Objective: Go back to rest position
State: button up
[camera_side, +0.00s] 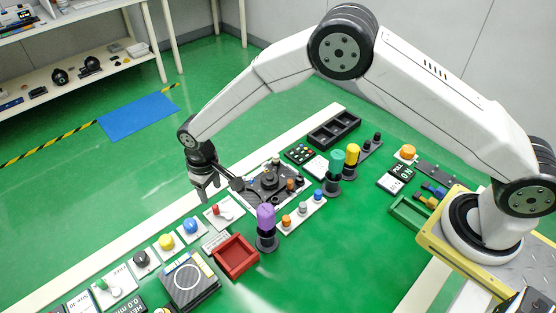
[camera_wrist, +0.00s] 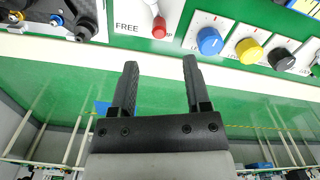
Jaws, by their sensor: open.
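My gripper (camera_side: 203,190) hangs at the end of my stretched-out arm, above the far edge of the green work table (camera_side: 345,255). In the wrist view my gripper (camera_wrist: 158,85) shows two dark fingers spread apart with nothing between them. The red-tipped switch (camera_wrist: 158,28) on its white "FREE" panel lies beyond the fingertips, apart from them. In the side view this red switch (camera_side: 216,211) is just right of and below my gripper.
Blue (camera_wrist: 209,41), yellow (camera_wrist: 249,50) and black (camera_wrist: 281,59) knobs sit beside the switch. A purple-topped post (camera_side: 265,216), a red tray (camera_side: 237,256), a teal-topped post (camera_side: 336,161) and a yellow-topped post (camera_side: 352,153) stand on the table. A black compartment tray (camera_side: 333,130) lies at the back.

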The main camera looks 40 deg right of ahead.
dwell(0.3)
jog(key=s+d+r+m, duration=0.1)
jog(key=s+d+r, duration=0.1)
jog(key=d+r, duration=0.45)
jog(key=s+d+r+m+t, duration=0.1)
jog(key=s+d+r, duration=0.2)
jog(key=s+d, duration=0.5)
jog(key=s+d+r+m+t, duration=0.1)
jog(key=s+d+r, duration=0.3)
jog(key=s+d, duration=0.5)
jog(key=shift+s+d+m+t, duration=0.3)
jog(key=shift+s+m, duration=0.2)
jog(key=shift+s, duration=0.55)
